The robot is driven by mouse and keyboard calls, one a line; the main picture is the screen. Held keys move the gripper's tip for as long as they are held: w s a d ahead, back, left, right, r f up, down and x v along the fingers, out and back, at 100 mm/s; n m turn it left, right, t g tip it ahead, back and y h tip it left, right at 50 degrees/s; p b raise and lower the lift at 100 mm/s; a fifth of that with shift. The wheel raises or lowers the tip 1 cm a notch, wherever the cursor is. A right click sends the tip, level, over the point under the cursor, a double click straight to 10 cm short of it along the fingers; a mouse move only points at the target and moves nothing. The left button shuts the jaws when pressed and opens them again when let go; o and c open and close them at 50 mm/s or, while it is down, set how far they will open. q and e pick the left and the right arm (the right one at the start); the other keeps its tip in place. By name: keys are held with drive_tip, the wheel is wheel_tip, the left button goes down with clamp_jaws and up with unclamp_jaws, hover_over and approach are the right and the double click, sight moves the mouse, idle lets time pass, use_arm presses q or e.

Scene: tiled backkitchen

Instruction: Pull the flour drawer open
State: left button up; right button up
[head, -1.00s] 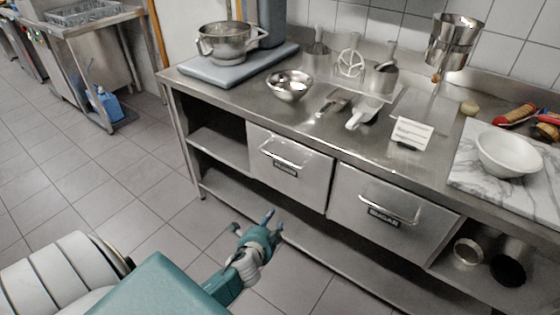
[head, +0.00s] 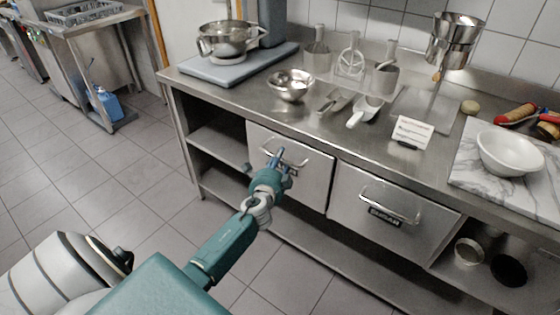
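The flour drawer (head: 313,183) is the left of two steel drawer fronts under the counter, and it looks shut. Its bar handle (head: 300,163) runs across the upper part of the front. My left gripper (head: 265,164) is in front of this drawer with its fingers spread and nothing visible between them. Its fingertips overlap the handle's left part in the picture; I cannot tell whether they touch it. The gripper hides the drawer's label. The sugar drawer (head: 362,222), with its own handle and label, is shut to the right. My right gripper is not in view.
The steel counter (head: 245,113) above holds a metal bowl (head: 290,85), scoops, a small card (head: 411,131) and a white bowl (head: 508,153) on a marble board. Open shelves lie left of and below the drawers. The tiled floor (head: 150,185) in front is clear.

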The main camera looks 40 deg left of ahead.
use_arm(q)
drive_tip(key=shift+w+a, duration=0.15)
drive_tip(key=shift+w, duration=0.2)
clamp_jaws()
drive_tip(key=shift+s+f, duration=0.1)
drive_tip(key=shift+f, duration=0.05)
